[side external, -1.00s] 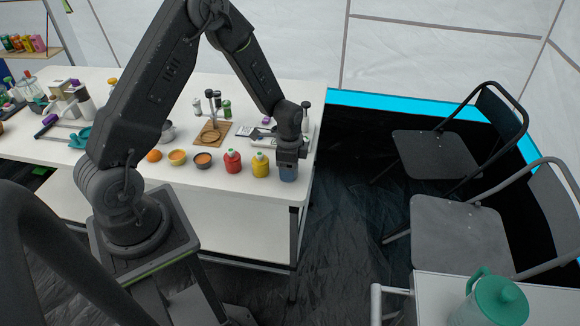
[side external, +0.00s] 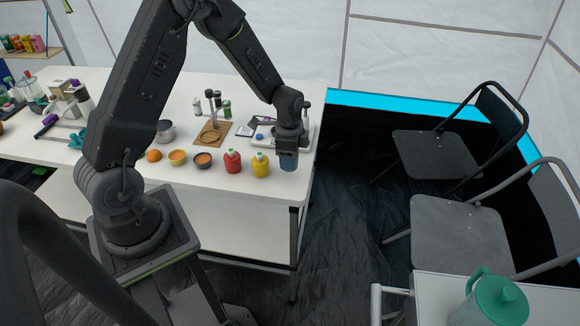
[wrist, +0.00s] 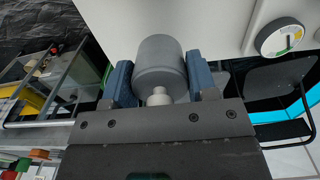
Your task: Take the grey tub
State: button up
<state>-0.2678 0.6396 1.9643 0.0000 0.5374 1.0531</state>
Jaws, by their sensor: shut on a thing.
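The grey tub (wrist: 160,66) shows in the wrist view between the two blue finger pads. Its narrow pale neck points toward my palm. My gripper (wrist: 160,82) is shut on it. In the side view my gripper (side external: 288,160) is at the right front corner of the white table (side external: 230,202), pointing down. The tub is mostly hidden by the fingers there. I cannot tell for certain whether its base touches the tabletop.
A yellow bottle (side external: 260,165) and a red bottle (side external: 232,162) stand just left of my gripper, with small bowls and an orange (side external: 153,155) farther left. A scale (side external: 262,137) lies behind. Dark chairs (side external: 436,153) stand right of the table.

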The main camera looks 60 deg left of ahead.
jog(key=shift+r, duration=2.65)
